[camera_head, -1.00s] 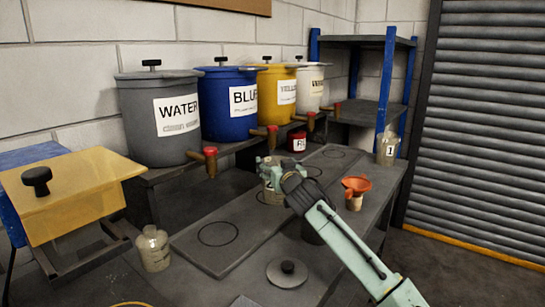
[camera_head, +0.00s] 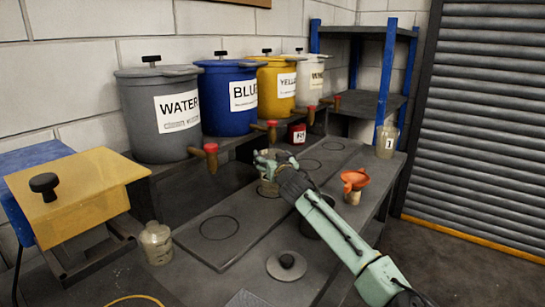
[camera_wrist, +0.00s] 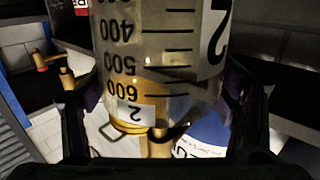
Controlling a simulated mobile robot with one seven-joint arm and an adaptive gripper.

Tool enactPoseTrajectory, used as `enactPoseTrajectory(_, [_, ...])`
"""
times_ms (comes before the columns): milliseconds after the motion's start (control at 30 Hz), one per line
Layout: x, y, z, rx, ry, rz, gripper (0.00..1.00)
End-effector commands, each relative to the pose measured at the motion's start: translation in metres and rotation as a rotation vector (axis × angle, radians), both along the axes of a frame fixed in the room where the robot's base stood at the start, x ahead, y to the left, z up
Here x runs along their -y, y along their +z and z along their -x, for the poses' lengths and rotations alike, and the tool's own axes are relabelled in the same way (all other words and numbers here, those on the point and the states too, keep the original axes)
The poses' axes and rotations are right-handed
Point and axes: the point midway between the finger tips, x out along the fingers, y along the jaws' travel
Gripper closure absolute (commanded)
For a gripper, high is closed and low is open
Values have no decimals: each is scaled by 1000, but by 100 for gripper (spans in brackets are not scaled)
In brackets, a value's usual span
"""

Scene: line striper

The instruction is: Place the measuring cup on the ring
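The measuring cup (camera_head: 268,188) is a clear, upright cup at the second ring from the front, on the dark bench under the blue tub's tap. In the wrist view it fills the middle as a clear cup (camera_wrist: 150,50) with black marks around 400 to 600 and a "2", upside down in the picture. My gripper (camera_head: 268,163) is around its upper part. One dark finger shows on each side of the cup, close to its wall; whether both press on it is unclear. The cup's base and the ring's far side are partly hidden.
An empty ring (camera_head: 219,228) lies in front, with more rings behind. A grey lid (camera_head: 286,265), an orange funnel (camera_head: 354,180), a jar marked 1 (camera_head: 387,140) and another jar (camera_head: 155,243) stand around. Tubs with red-handled taps (camera_head: 211,155) overhang the back.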

Motion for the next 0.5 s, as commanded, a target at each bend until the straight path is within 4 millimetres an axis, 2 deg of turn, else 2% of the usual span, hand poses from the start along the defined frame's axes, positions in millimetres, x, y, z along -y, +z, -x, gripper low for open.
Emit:
enactPoseTrajectory(267, [0,1,0,0,0,1,2])
enactPoseTrajectory(500, [0,1,0,0,0,1,2])
